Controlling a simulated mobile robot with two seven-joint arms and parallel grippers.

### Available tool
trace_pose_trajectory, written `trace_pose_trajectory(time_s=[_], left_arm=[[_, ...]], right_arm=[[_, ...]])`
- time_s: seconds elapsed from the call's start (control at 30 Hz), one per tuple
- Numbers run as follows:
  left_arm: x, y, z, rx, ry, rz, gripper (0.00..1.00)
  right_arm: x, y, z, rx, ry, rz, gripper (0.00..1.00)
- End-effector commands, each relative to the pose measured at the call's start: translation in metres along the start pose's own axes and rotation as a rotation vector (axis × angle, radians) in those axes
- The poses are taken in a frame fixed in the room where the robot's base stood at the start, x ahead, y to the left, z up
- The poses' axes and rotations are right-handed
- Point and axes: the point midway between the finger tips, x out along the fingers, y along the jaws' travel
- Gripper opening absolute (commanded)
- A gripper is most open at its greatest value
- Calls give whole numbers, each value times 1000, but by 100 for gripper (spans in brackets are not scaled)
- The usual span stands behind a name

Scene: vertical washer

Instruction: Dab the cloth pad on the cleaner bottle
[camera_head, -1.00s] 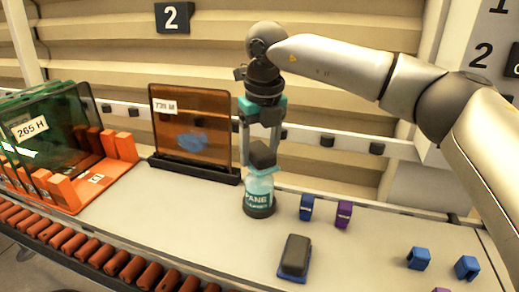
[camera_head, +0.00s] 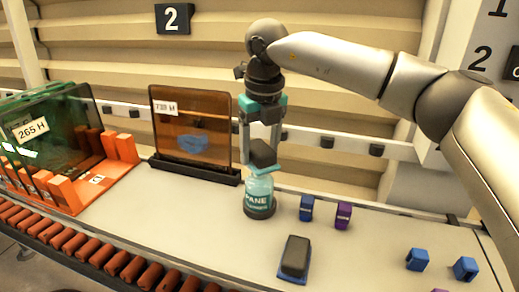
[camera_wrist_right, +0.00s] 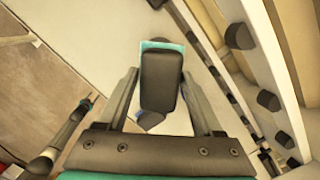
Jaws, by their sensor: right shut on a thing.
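My right gripper (camera_head: 262,140) points down and is shut on the dark grip of the cloth pad (camera_head: 263,154). In the right wrist view the pad (camera_wrist_right: 161,78) sits between the fingers, with a teal edge beyond the dark block. The cleaner bottle (camera_head: 259,198), pale teal with a "PANE" label and a dark base, stands upright on the table directly below the pad. The pad overlaps the bottle's top in the head view, so I cannot tell whether they touch. My left gripper is not in the head view.
A dark block on a blue base (camera_head: 295,258) lies in front of the bottle. Small blue (camera_head: 306,208) and purple (camera_head: 343,215) pieces stand to its right. A brown glass pane (camera_head: 190,130) stands behind left. Orange racks (camera_head: 90,190) and rollers (camera_head: 75,243) are left.

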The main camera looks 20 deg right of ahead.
Motion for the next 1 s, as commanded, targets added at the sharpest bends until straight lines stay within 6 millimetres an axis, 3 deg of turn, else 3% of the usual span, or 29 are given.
trace_pose_trajectory(time_s=[0.63, 1.0], left_arm=[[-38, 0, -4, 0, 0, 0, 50], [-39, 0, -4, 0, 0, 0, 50]], right_arm=[[-56, 1, 7, -1, -3, 1, 23], [-58, 0, 7, -1, -3, 1, 23]])
